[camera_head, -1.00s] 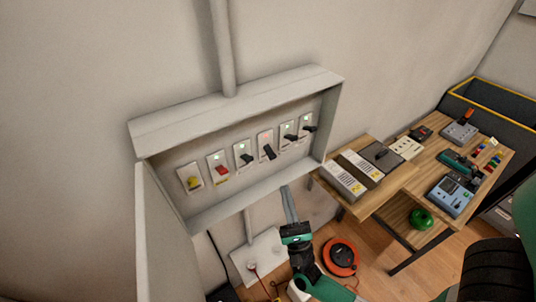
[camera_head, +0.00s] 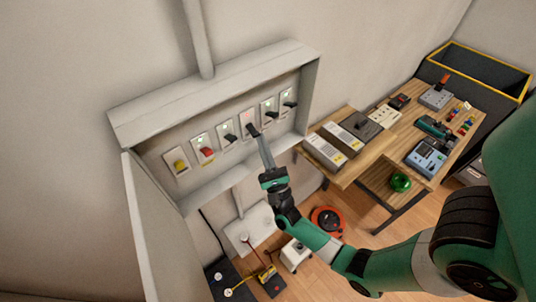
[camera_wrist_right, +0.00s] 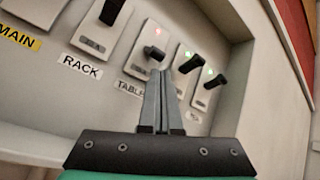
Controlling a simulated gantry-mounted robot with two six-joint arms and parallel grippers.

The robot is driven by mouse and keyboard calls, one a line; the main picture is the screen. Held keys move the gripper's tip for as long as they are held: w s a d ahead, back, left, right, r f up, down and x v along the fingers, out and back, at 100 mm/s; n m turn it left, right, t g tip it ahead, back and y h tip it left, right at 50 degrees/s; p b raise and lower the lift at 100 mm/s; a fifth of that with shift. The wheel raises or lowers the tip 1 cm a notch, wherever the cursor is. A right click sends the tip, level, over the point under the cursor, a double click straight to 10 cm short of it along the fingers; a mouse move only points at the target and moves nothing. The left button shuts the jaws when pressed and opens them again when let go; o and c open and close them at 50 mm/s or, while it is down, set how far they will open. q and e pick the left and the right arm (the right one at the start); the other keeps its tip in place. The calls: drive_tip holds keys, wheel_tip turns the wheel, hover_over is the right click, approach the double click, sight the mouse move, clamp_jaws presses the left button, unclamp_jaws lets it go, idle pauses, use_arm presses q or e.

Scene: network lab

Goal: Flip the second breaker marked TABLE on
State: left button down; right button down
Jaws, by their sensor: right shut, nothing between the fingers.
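The breaker panel (camera_head: 200,192) is an open grey wall box with a row of switches. The TABLE breaker (camera_head: 247,117) has a black lever and a pinkish-red lit top; in the right wrist view its lever (camera_wrist_right: 153,53) sits under a red light, above a partly covered TABLE label (camera_wrist_right: 130,88). My right gripper (camera_head: 261,139) is shut and empty, its tips (camera_wrist_right: 159,73) just below that lever; I cannot tell whether they touch it. Two breakers to the right show green lights; the label (camera_wrist_right: 193,116) beneath is unreadable. My left gripper is not in view.
The panel's open door (camera_head: 140,225) hangs at left. RACK (camera_wrist_right: 82,67) and MAIN (camera_wrist_right: 18,38) labels lie left of TABLE. A wooden workbench (camera_head: 352,172) with instruments stands right. An orange cable reel (camera_head: 328,221) and other gear lie on the floor below.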

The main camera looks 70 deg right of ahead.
drive_tip(key=shift+w+d+r, duration=0.35)
drive_tip(key=shift+r, duration=0.05)
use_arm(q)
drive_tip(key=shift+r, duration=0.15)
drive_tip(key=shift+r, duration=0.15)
use_arm(e)
drive_tip(key=shift+r, duration=0.1)
